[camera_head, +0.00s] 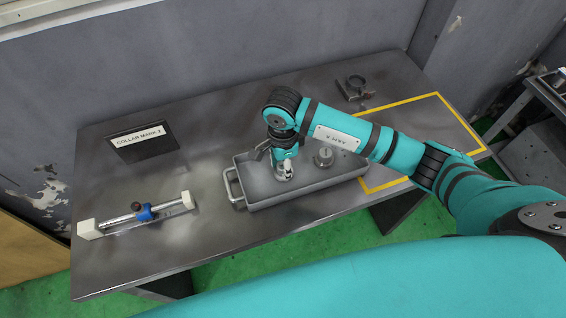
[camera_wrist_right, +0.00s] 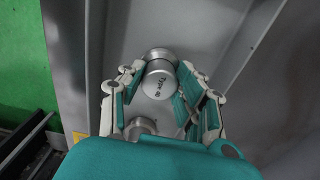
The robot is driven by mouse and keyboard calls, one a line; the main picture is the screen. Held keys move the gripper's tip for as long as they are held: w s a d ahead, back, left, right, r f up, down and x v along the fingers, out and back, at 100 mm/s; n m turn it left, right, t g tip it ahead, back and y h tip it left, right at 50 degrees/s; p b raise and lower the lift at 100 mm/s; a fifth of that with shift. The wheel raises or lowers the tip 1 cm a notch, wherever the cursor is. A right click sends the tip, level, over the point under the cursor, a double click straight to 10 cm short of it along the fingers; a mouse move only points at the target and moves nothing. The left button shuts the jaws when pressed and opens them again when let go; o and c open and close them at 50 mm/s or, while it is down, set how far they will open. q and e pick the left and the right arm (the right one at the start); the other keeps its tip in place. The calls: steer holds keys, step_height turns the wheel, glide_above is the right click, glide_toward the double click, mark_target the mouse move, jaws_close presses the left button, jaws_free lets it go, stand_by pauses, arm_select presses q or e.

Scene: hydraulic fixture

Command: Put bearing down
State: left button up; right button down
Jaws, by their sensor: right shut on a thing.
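My right gripper (camera_head: 284,170) points down into the grey metal tray (camera_head: 238,180) near its left-middle part. In the right wrist view its two fingers (camera_wrist_right: 160,72) are closed around a silver cylindrical bearing (camera_wrist_right: 160,86) with "Type 48" lettering on its face. In the head view the fingers mostly hide the held bearing, so I cannot tell whether it touches the tray floor. A second silver cylindrical piece (camera_head: 323,157) stands in the tray to the right of the gripper. My left gripper is not in view.
A black sign reading "COLLAR MARK 2" (camera_head: 143,141) stands at the back left. A rail fixture with a blue slider (camera_head: 146,212) lies at the left front. A metal clamp-like part (camera_head: 354,86) sits at the back. A yellow-outlined area (camera_head: 407,100) on the right is partly under my arm.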

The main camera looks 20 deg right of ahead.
steer(key=shift+f, duration=0.25)
steer(key=c, duration=1.2)
jaws_free()
steer(key=shift+r, duration=0.1)
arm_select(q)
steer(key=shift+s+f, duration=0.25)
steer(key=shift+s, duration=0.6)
arm_select(e)
steer(key=shift+o, duration=1.4)
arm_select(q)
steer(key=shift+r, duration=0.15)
arm_select(e)
steer(key=shift+r, duration=0.1)
steer(key=shift+w+r, duration=0.1)
steer(key=shift+r, duration=0.1)
arm_select(q)
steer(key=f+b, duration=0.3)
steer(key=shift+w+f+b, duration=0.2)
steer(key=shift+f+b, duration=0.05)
steer(key=shift+b, duration=0.05)
arm_select(e)
step_height(320, 180, up, 12)
steer(key=shift+f, duration=0.15)
